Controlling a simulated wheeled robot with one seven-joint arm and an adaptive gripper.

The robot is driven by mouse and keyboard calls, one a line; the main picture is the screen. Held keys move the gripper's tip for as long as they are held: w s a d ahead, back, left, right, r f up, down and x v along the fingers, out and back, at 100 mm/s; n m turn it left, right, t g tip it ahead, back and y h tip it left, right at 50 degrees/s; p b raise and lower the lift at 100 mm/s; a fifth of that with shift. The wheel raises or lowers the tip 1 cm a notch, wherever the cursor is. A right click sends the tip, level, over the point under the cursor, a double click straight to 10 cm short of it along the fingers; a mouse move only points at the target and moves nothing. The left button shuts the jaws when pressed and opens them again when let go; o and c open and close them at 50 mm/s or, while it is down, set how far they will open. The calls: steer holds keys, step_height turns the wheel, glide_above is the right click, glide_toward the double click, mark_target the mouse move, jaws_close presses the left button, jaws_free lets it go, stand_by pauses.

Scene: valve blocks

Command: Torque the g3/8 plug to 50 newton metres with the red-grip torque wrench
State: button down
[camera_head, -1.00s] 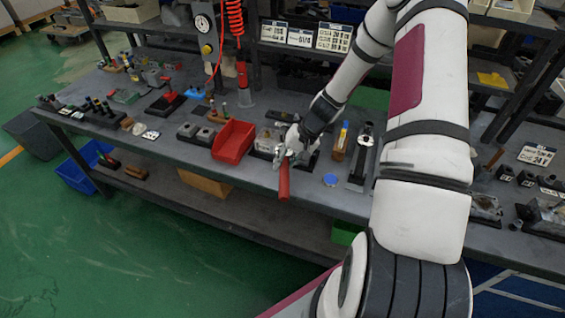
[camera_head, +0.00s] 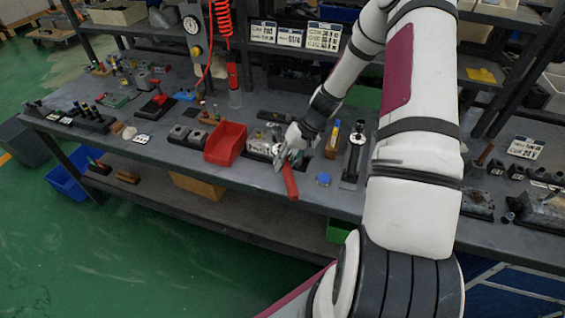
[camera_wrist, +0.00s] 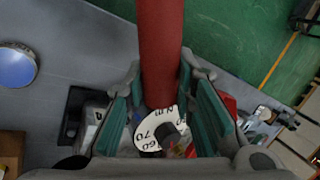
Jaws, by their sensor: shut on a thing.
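The red-grip torque wrench (camera_head: 290,181) is in my gripper (camera_head: 288,158) at the front of the bench, its grip reaching toward the bench's front edge. In the wrist view its red grip (camera_wrist: 160,50) runs up between the teal finger pads of my gripper (camera_wrist: 163,105). A white dial (camera_wrist: 156,130) with black numbers, 60 and 70 among them, shows at the near end of the grip. A grey metal valve block (camera_head: 262,145) lies beside and partly behind my gripper. The plug and the wrench's working end are hidden, so I cannot tell whether they touch.
A red bin (camera_head: 226,143) stands left of the block. A blue disc (camera_head: 324,179) lies right of the wrench grip. The floor before the bench is clear.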

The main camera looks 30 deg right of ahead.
steer(key=shift+a, duration=0.1)
steer(key=shift+w+a+m+t+p, duration=0.2)
steer(key=shift+w+a+m+p, duration=0.1)
steer(key=shift+a+m, duration=0.2)
steer(key=shift+w+a+m+t+p, duration=0.2)
steer(key=shift+w+a+m+p, duration=0.1)
steer(key=shift+a+m, duration=0.2)
steer(key=shift+a, duration=0.15)
steer(key=shift+w+a+r+m+t+h+p, duration=0.1)
steer(key=shift+w+a+m+t+h+p, duration=0.35)
steer(key=shift+w+a+m, duration=0.4)
stand_by(0.3)
steer(key=shift+s+d+n+g+y, duration=0.25)
steer(key=shift+s+d+n+g, duration=0.2)
steer(key=shift+s+d+n, duration=0.45)
steer(key=shift+w, duration=0.1)
